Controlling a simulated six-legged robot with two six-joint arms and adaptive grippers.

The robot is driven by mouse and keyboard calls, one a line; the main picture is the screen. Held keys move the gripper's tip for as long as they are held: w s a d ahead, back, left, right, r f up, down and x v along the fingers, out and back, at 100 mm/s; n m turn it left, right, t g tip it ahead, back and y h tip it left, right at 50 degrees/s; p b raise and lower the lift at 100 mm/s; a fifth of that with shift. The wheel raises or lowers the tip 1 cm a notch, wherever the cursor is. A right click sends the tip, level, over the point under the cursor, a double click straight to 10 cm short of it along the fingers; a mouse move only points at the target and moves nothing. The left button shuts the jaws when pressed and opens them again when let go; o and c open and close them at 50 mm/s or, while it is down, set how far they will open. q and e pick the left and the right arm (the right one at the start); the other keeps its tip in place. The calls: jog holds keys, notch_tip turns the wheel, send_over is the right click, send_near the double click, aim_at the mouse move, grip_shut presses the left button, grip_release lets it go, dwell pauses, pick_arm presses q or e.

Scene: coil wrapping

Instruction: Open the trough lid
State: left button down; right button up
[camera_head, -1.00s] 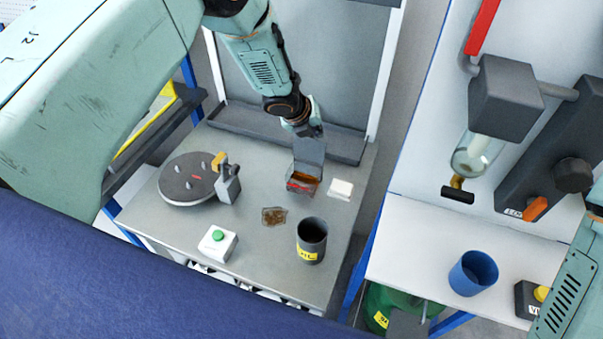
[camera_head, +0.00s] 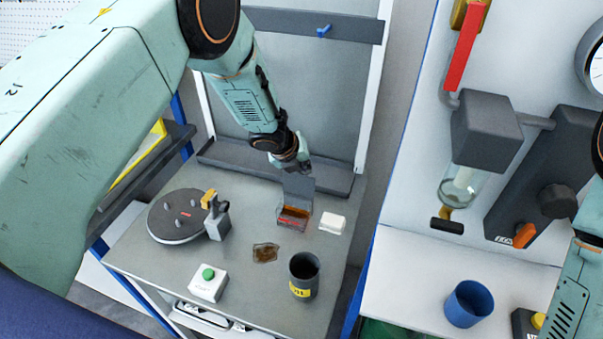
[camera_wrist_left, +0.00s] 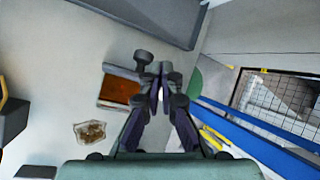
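The trough (camera_head: 292,219) is a small box with orange-brown content and a red front, at the back of the grey table. Its grey lid (camera_head: 299,187) stands raised at the back edge, so the trough is open. My left gripper (camera_head: 304,167) is just above and behind the lid's top; whether it touches the lid is unclear. In the left wrist view, the trough (camera_wrist_left: 119,91) lies left of the gripper's fingers (camera_wrist_left: 161,88), which are together with nothing visible held. My right arm shows at the right edge, its gripper out of view.
A round grey turntable (camera_head: 177,217), a white box with green button (camera_head: 208,284), a brown flat patch (camera_head: 265,253), a dark cup (camera_head: 304,276) and a white block (camera_head: 332,223) stand around the trough. A blue cup (camera_head: 470,304) is on the right bench.

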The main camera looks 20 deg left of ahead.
pick_arm(q)
jog(key=shift+s+r, duration=0.1)
jog(key=shift+r, duration=0.2)
jog(key=v, duration=1.1)
jog(key=shift+r, duration=0.2)
jog(key=shift+s+a, duration=0.1)
jog(key=shift+s, duration=0.1)
